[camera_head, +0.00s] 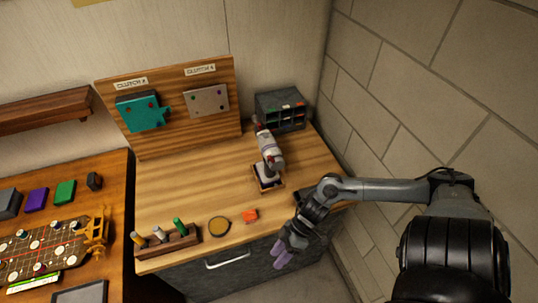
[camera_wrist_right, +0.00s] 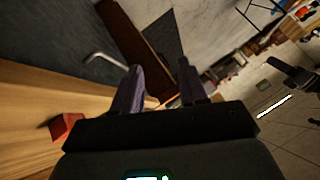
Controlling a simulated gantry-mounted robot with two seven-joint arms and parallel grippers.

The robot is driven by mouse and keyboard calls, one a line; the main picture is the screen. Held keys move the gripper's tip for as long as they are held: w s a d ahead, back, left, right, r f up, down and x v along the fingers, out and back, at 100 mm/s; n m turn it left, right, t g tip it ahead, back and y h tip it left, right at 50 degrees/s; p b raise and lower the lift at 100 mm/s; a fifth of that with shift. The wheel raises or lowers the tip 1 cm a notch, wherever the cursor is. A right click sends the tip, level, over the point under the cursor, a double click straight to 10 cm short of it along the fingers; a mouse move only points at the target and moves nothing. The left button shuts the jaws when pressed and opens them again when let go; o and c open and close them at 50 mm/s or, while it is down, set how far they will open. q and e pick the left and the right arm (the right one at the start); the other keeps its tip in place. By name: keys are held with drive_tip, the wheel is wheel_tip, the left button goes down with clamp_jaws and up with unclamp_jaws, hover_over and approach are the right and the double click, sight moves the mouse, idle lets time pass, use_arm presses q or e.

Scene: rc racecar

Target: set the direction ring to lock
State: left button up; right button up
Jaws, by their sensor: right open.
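A drill-like power tool (camera_head: 269,152), grey and white with dark red parts, stands upright in a small wooden holder (camera_head: 268,187) on the workbench. Its direction ring is too small to make out. My right gripper (camera_head: 281,258) is in front of the bench's front edge, below and to the right of the tool and well apart from it. In the right wrist view my right gripper (camera_wrist_right: 161,88) has its two fingers spread, with nothing between them. The tool does not clearly show in that view.
An orange-red block (camera_head: 249,215), also in the right wrist view (camera_wrist_right: 66,127), lies near the bench's front edge. Beside it are a round amber disc (camera_head: 220,226) and a wooden rack (camera_head: 167,247). A drawer cabinet (camera_head: 281,110) stands behind the tool. A stone wall (camera_head: 420,90) is at right.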

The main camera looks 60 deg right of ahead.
drive_tip(key=d+r+g+h, duration=0.1)
drive_tip(key=d+r+g, duration=0.35)
drive_tip(key=d, duration=0.75)
wheel_tip(320, 180, up, 23)
drive_tip(key=n+g+h+b, duration=0.2)
drive_tip(key=h+b, duration=0.1)
drive_tip(key=h, duration=0.5)
hover_over(269, 156)
drive_tip(key=shift+s+r, duration=0.1)
drive_tip(key=shift+s, duration=0.05)
wheel_tip(269, 156, up, 3)
drive_tip(key=w+a+n+h, duration=0.1)
drive_tip(key=w+a+h, duration=0.1)
drive_tip(key=w+a, duration=0.1)
drive_tip(key=shift+h, duration=0.3)
drive_tip(key=b+x, duration=0.7)
drive_tip(key=x, duration=0.2)
drive_tip(key=shift+w+a+b, duration=0.1)
drive_tip(key=shift+a+b, duration=0.05)
drive_tip(key=shift+b, duration=0.15)
drive_tip(key=shift+d+f, duration=0.15)
drive_tip(key=shift+f, duration=0.35)
drive_tip(key=shift+d+f, duration=0.15)
drive_tip(key=shift+f, duration=0.4)
